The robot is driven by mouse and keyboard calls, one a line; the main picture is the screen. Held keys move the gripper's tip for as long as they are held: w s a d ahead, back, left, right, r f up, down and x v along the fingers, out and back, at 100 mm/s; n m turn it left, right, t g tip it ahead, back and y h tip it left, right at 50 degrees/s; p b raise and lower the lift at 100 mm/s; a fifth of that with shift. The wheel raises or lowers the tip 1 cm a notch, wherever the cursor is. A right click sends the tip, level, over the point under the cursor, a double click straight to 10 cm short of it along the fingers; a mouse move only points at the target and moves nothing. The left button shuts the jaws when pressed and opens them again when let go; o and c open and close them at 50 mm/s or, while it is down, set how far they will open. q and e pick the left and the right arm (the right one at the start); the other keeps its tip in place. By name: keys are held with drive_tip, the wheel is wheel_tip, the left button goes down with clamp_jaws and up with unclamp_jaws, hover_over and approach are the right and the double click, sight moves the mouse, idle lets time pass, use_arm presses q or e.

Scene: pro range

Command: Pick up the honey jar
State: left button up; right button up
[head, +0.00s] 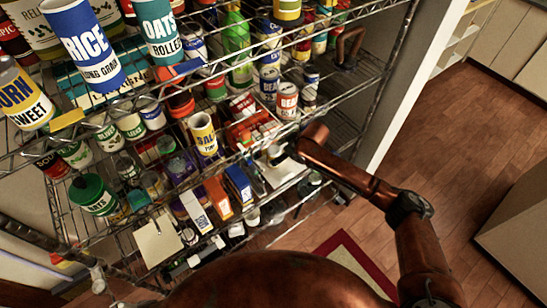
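I cannot make out a honey jar for certain; no label I can read says honey. Several small jars stand crowded on the middle shelves of the wire rack (372,90), many partly hidden by wire edges and other goods. My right arm comes in from the lower right and reaches into the rack's right side. My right gripper (276,156) is at its end, among goods below the two red-and-white and blue-and-white bean cans. It is small and dark, and its fingers cannot be told apart. My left gripper is not in view.
Bean cans (287,101) stand above my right gripper. Boxes (218,197) fill a lower shelf. Wooden floor (455,130) lies open to the right.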

sight(273, 158)
drive_tip(key=x, duration=0.3)
drive_tip(key=shift+w+f, duration=0.2)
drive_tip(key=shift+f, duration=0.15)
drive_tip(key=shift+a+r+b+x, duration=0.1)
drive_tip(key=shift+a+b+x, duration=0.1)
drive_tip(key=shift+x, duration=1.15)
drive_tip(key=shift+a+r+b+x, duration=0.1)
drive_tip(key=shift+a+b+x, duration=0.1)
drive_tip(key=shift+x, duration=1.2)
drive_tip(key=shift+w+r, duration=0.1)
drive_tip(key=shift+c, duration=0.7)
drive_tip(key=c, duration=1.6)
